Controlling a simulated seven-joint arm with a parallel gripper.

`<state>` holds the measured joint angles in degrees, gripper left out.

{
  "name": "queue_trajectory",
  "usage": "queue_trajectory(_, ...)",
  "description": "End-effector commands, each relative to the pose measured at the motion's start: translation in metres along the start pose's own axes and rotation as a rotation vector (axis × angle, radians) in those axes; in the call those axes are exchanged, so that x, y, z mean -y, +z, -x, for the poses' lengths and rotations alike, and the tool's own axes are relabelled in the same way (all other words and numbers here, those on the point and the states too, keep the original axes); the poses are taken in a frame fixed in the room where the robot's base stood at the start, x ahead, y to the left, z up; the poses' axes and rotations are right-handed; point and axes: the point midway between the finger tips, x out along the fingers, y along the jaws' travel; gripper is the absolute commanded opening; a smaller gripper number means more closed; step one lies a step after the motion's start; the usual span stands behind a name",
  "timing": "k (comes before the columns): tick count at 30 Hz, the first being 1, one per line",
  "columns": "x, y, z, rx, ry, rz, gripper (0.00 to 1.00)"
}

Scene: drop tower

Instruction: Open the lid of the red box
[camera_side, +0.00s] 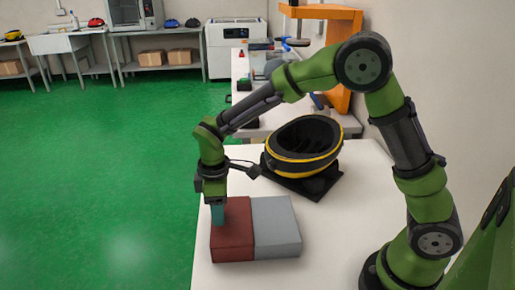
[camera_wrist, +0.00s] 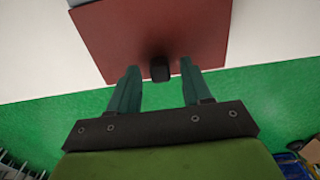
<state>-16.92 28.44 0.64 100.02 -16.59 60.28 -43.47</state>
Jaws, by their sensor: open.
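The red box (camera_side: 232,240) sits on the white table near its left edge, and its lid looks shut. In the wrist view the red lid (camera_wrist: 150,35) fills the top middle, with a small black knob (camera_wrist: 160,71) near its edge. My gripper (camera_side: 217,220) points down at the red box's top. In the wrist view its two teal fingers (camera_wrist: 158,72) are apart, one on each side of the knob. I cannot tell whether they touch it. The side view hides the knob behind the fingers.
A grey box (camera_side: 276,225) stands right against the red box on its right. A black and yellow helmet-like shell (camera_side: 303,142) on a black base lies behind. The white table (camera_side: 335,225) is clear right of the grey box. Green floor (camera_side: 110,150) lies beyond the left edge.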

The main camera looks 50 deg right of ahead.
Motion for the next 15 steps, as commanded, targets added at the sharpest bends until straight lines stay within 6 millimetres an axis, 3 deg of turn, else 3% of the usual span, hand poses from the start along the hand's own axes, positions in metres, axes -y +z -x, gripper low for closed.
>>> queue_trajectory(10, 0.0000, 0.0000, -0.0042, 0.000, 0.000, 0.000, 0.49)
queue_trajectory(15, 0.0000, 0.0000, -0.0040, 0.000, 0.000, 0.000, 0.23)
